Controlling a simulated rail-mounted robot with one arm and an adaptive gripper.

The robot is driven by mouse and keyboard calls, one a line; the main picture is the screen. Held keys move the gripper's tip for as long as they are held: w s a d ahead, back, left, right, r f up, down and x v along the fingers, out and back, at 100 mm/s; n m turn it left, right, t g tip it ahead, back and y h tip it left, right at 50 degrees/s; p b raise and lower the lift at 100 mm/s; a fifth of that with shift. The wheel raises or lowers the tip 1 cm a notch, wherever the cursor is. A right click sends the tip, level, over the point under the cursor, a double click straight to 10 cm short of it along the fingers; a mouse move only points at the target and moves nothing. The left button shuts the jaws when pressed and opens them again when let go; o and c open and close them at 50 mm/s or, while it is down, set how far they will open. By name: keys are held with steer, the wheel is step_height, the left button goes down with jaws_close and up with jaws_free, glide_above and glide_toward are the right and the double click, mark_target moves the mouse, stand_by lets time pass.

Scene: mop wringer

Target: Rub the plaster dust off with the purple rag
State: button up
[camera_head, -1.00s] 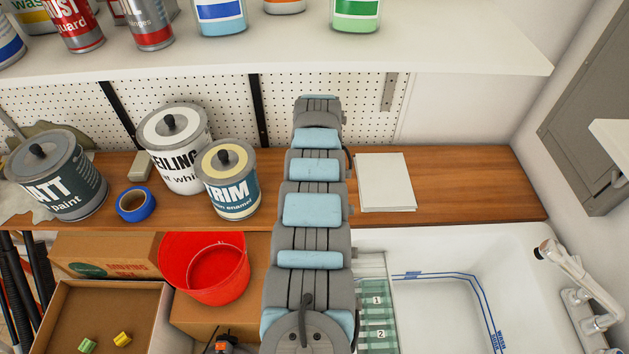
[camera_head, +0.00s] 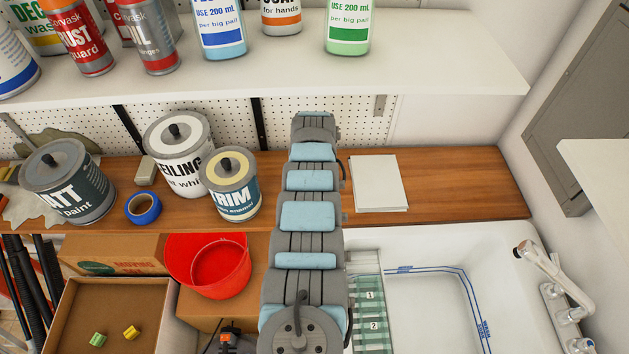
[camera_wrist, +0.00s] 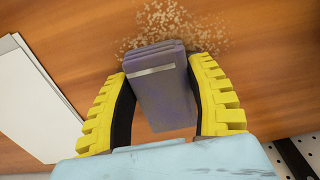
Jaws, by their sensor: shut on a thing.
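The purple rag (camera_wrist: 163,92) is a folded purple-grey pad with a light stripe, in the wrist view. My gripper (camera_wrist: 162,85) has its yellow fingers on both sides of the rag and is shut on it. The plaster dust (camera_wrist: 180,25) is a patch of pale specks on the brown wooden counter, at and beyond the far edge of the rag. I cannot tell whether the rag touches the wood. In the head view my arm hides the gripper, the rag and the dust.
White sheets (camera_head: 379,183) lie on the wooden counter (camera_head: 465,190) right of my arm. Paint cans, including the TRIM can (camera_head: 231,190), and blue tape (camera_head: 143,208) stand left. A white shelf (camera_head: 430,70) overhangs behind. A red bucket (camera_head: 208,265) and white sink (camera_head: 430,310) are in front.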

steer(key=shift+s+p, duration=0.55)
steer(key=shift+p, duration=0.7)
steer(key=shift+s+r+p, duration=0.1)
steer(key=shift+s+p, duration=0.1)
steer(key=shift+p, duration=0.6)
steer(key=shift+s+p, duration=0.25)
steer(key=shift+p, duration=0.3)
steer(key=s+p, duration=0.1)
steer(key=p, duration=0.2)
steer(key=shift+s+r+p, duration=0.1)
steer(key=shift+s+p, duration=0.1)
steer(key=shift+p, duration=0.1)
steer(key=shift+s, duration=0.15)
